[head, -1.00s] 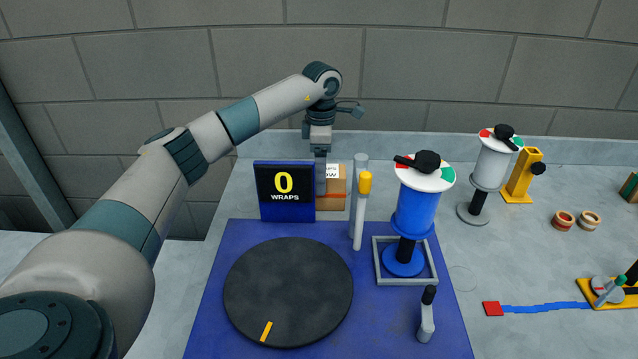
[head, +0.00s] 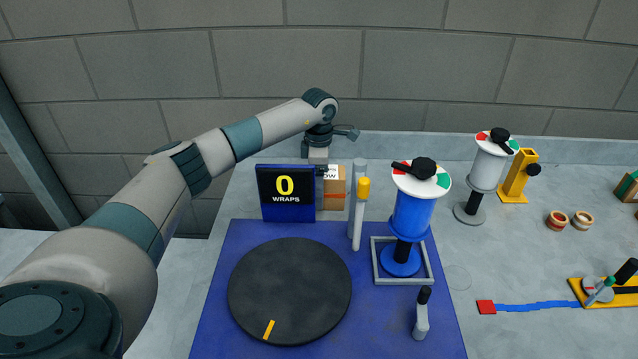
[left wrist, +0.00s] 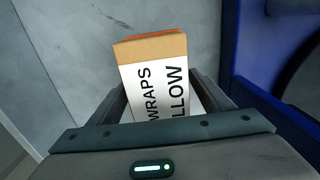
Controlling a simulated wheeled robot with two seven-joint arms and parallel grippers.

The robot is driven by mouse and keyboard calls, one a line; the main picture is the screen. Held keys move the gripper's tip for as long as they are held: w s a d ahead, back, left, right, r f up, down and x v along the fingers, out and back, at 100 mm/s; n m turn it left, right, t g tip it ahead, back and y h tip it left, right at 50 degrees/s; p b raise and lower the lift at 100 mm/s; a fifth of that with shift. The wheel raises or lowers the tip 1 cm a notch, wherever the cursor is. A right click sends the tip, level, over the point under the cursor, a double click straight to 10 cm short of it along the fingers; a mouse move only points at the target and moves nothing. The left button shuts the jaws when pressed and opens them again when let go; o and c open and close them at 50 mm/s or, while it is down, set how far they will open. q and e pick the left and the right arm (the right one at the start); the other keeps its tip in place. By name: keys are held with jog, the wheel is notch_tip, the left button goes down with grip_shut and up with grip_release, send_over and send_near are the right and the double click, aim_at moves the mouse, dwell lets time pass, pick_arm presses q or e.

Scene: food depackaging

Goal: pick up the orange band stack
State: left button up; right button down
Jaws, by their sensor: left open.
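My left gripper (left wrist: 160,85) is open, with its fingers on either side of a cardboard box. The box (left wrist: 150,50) has a white label reading "WRAPS" and "LLOW" and an orange edge at its far end. In the head view the box (head: 334,190) stands behind the blue mat, and an orange line crosses it low down. Two small ring stacks lie at the right: a reddish one (head: 556,221) and a tan one (head: 582,220). I cannot tell which thing is the orange band stack. My right gripper is out of view.
The counter sign (head: 286,193) reads 0 and stands close to the gripper. Grey and yellow-topped posts (head: 358,215) stand right of the box. A black turntable (head: 290,290) and a blue roll (head: 413,215) are on the blue mat (head: 222,320).

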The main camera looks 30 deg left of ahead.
pick_arm(q)
jog(key=shift+f, duration=0.1)
dwell(0.4)
jog(key=c, duration=1.4)
jog(key=shift+w+r+b, duration=0.1)
jog(key=shift+r+b, duration=0.5)
jog(key=shift+r, duration=0.05)
jog(key=r, duration=0.1)
jog(key=r+b, duration=0.2)
jog(key=shift+w+d, duration=0.3)
jog(key=shift+w, duration=0.1)
jog(key=shift+w+d+r+b, duration=0.7)
jog(key=shift+w+d+r, duration=0.45)
jog(key=shift+w, duration=0.25)
jog(key=shift+w+d+r+b, duration=0.7)
jog(key=shift+w+d+r, duration=0.4)
jog(key=shift+w, duration=0.25)
jog(key=shift+w+d+r+b, duration=0.7)
jog(key=shift+w+d+r, duration=0.4)
jog(key=shift+w, duration=0.3)
